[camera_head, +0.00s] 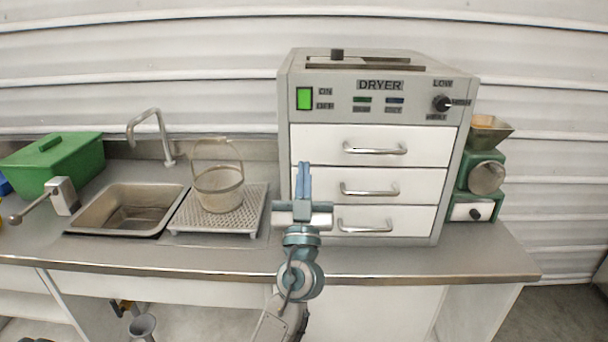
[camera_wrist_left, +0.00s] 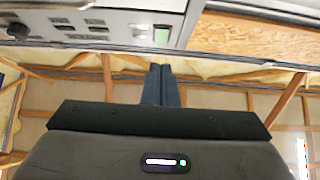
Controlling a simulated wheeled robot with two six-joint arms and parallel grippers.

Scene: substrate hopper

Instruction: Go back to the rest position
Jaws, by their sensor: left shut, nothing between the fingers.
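My left gripper (camera_head: 303,181) is in the middle of the head view, in front of the left part of the dryer's drawers. Its blue fingers point up and are shut with nothing between them. In the left wrist view the closed fingers (camera_wrist_left: 162,85) stand upright, with the dryer's panel (camera_wrist_left: 90,25) upside down above them. My right gripper is in neither view.
The dryer (camera_head: 380,85) has three closed drawers and a lit green switch. A basket (camera_head: 219,190) stands on the perforated drainboard (camera_head: 251,215) beside the sink (camera_head: 88,207). A green box (camera_head: 55,157) is at left, a green grinder (camera_head: 466,175) at right.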

